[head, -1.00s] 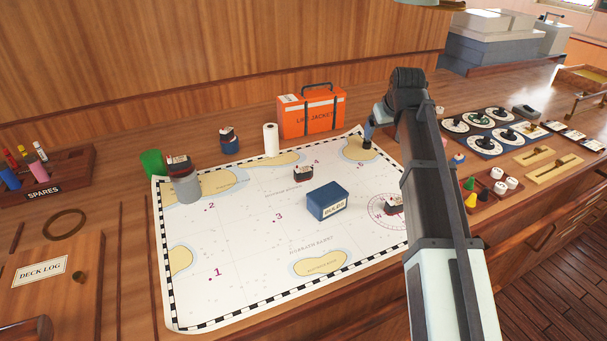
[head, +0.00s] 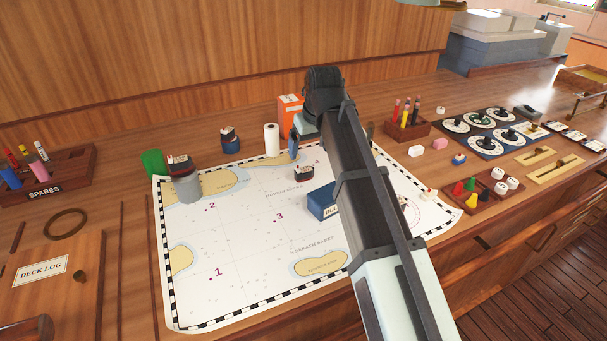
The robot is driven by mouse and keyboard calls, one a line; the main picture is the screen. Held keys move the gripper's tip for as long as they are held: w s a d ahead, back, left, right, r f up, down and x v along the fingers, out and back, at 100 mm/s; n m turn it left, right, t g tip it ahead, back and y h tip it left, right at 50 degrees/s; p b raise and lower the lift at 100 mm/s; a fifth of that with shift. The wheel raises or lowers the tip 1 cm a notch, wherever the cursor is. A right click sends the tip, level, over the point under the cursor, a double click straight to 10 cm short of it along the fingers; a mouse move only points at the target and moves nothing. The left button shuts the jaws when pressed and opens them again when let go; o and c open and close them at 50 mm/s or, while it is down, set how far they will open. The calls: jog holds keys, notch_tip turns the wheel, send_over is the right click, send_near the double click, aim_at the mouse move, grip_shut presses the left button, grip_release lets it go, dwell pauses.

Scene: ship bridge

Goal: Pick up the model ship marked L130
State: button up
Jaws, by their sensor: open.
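Several small dark model ships with white labels are in the head view; the labels are too small to read, so I cannot tell which is L130. One ship (head: 303,173) sits on the chart. Another ship (head: 179,162) rests on top of a grey cylinder (head: 185,188) at the chart's upper left corner. A third dark blue and red object (head: 229,140), perhaps a ship on a stand, is behind the chart. My gripper (head: 295,150) is open, above the chart's back edge, just behind and left of the ship on the chart. Only one blue finger shows clearly.
A blue BULBS box (head: 321,202) on the chart (head: 240,270) is partly behind my arm. A white roll (head: 271,139), a green cylinder (head: 153,163) and the partly hidden orange case (head: 289,108) stand behind the chart. A pen holder (head: 407,128) is at right.

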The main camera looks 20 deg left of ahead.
send_over(304, 169)
jog(key=s+d, duration=0.2)
jog(key=x, duration=0.4)
jog(key=shift+s+d+f, duration=0.15)
jog(key=shift+s+d, duration=0.05)
jog(key=shift+d, duration=0.15)
jog(key=shift+a+x, duration=0.1)
jog(key=shift+x, duration=1.2)
jog(key=shift+a+x, duration=0.15)
jog(key=shift+x, duration=1.2)
jog(key=shift+w, duration=0.15)
jog(key=shift+c, duration=0.4)
jog(key=c, duration=1)
